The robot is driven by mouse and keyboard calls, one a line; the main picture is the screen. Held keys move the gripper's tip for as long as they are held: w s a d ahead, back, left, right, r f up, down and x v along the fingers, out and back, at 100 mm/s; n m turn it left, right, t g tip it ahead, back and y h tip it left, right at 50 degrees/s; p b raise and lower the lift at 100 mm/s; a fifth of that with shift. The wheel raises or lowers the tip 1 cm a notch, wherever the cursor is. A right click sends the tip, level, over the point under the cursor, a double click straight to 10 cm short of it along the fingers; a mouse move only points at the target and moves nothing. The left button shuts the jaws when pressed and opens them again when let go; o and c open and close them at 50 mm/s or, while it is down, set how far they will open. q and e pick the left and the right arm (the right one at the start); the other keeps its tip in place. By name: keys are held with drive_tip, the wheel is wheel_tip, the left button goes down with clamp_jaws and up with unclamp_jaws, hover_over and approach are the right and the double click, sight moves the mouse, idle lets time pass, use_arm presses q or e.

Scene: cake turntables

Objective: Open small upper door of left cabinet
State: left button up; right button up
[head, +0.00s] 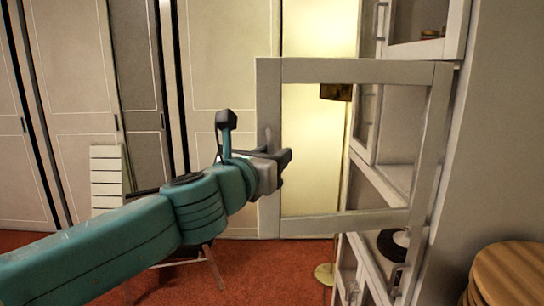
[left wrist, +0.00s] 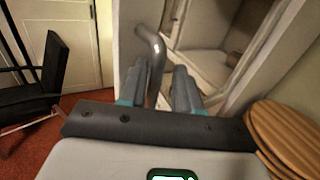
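The small glass-paned door (head: 365,71) stands swung out from the white cabinet (head: 395,176), with its pale frame facing me in the head view. My left gripper (head: 284,168) is at the door's left frame edge. In the left wrist view, the grey curved handle (left wrist: 152,48) passes between the two fingers of my left gripper (left wrist: 163,88), closer to the left finger. The fingers are apart, with a gap beside the handle. The inside of the cabinet shows behind the door. My right gripper is in neither view.
A turntable with a dark disc (head: 392,244) sits on a lower shelf. A stack of round wooden boards (head: 510,274) is at the lower right. A dark chair (left wrist: 35,85) stands at the left in the wrist view. Red carpet (head: 270,268) lies below.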

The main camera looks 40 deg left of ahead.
use_arm(q)
drive_tip(key=p+v, duration=0.4)
drive_tip(key=v, duration=1.2)
drive_tip(key=shift+s, duration=0.3)
drive_tip(key=shift+r, duration=0.1)
